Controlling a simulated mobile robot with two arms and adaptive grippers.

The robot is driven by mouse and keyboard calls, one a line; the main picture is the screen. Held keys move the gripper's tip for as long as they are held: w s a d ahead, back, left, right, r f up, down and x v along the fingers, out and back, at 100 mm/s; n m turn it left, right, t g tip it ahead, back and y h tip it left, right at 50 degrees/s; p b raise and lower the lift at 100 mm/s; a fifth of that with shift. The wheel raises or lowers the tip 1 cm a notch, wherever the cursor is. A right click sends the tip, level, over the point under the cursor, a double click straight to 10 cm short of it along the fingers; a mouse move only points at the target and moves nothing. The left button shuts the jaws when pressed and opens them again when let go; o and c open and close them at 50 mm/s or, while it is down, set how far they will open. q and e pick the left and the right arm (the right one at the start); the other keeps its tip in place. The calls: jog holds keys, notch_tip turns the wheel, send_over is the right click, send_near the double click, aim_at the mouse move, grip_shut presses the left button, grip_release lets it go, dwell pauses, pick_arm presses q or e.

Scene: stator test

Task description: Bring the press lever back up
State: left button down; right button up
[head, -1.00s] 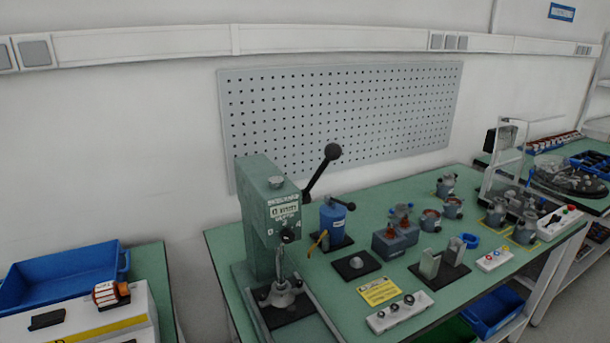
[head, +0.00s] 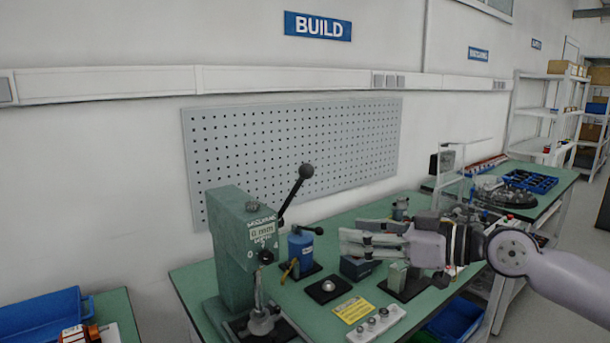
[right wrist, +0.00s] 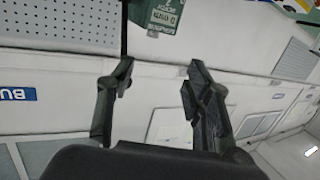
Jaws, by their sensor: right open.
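The green press (head: 232,250) stands at the left end of the green workbench. Its black lever (head: 292,199) slants up and to the right from the press head and ends in a round black knob (head: 306,170). My right gripper (head: 350,241) is open and empty, to the right of and lower in the picture than the knob, clear of it. In the right wrist view the open fingers (right wrist: 158,75) show, with the press (right wrist: 160,17) upside down beyond them. A dark upright rod (right wrist: 125,28) by the left finger may be the lever. My left gripper is not in view.
A blue device with a black handle (head: 301,252) stands just right of the press. A black pad (head: 328,288), yellow label (head: 353,309) and button strip (head: 376,325) lie in front. A perforated panel (head: 300,150) hangs on the wall behind.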

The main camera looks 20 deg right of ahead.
jog(key=d+r+m+t, duration=0.15)
jog(key=d+r, duration=0.25)
jog(key=r, duration=0.4)
jog(key=p, duration=0.8)
send_near(313, 173)
jog(key=a, duration=0.1)
jog(key=shift+t, duration=0.45)
jog(key=p+x, duration=0.1)
jog(key=x, duration=0.2)
jog(key=p+x, duration=0.2)
jog(key=x, duration=0.1)
jog(key=p+x, duration=0.2)
jog(key=x, duration=0.2)
jog(key=shift+w+d+f, duration=0.15)
jog(key=shift+d+f, duration=0.15)
jog(key=shift+f, duration=0.05)
jog(key=shift+w+a+f+p, duration=0.15)
jog(key=shift+w+a+p, duration=0.2)
jog(key=shift+w, duration=0.2)
grip_shut()
